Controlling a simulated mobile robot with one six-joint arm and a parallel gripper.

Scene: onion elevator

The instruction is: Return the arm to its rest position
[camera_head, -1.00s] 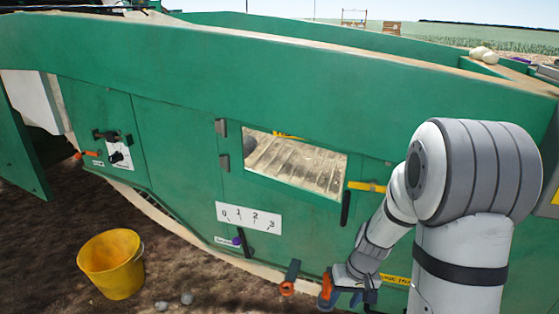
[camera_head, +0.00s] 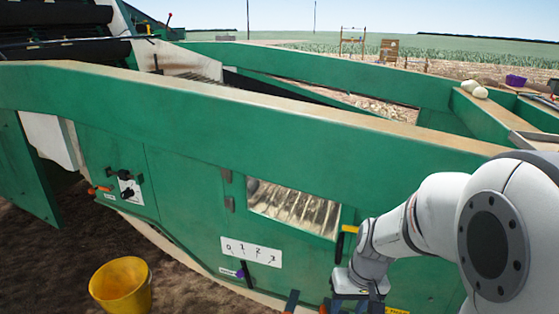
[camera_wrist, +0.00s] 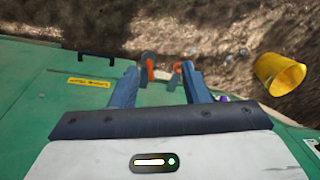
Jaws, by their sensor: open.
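My arm reaches in from the right in the head view. My gripper (camera_head: 358,303) hangs low in front of the green machine's side wall (camera_head: 300,150), with its lower end cut off by the picture's bottom edge. In the wrist view, the two dark blue fingers (camera_wrist: 160,82) are spread apart with nothing held between them. Two orange-and-grey handles (camera_wrist: 149,67) on the machine show beyond the fingertips, apart from them.
A yellow bucket (camera_head: 121,286) stands on the soil at lower left; it also shows in the wrist view (camera_wrist: 279,74). A window (camera_head: 293,208), a yellow handle (camera_head: 350,229) and a numbered scale (camera_head: 251,251) are on the side wall. Pale onions (camera_head: 475,90) lie on the upper edge.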

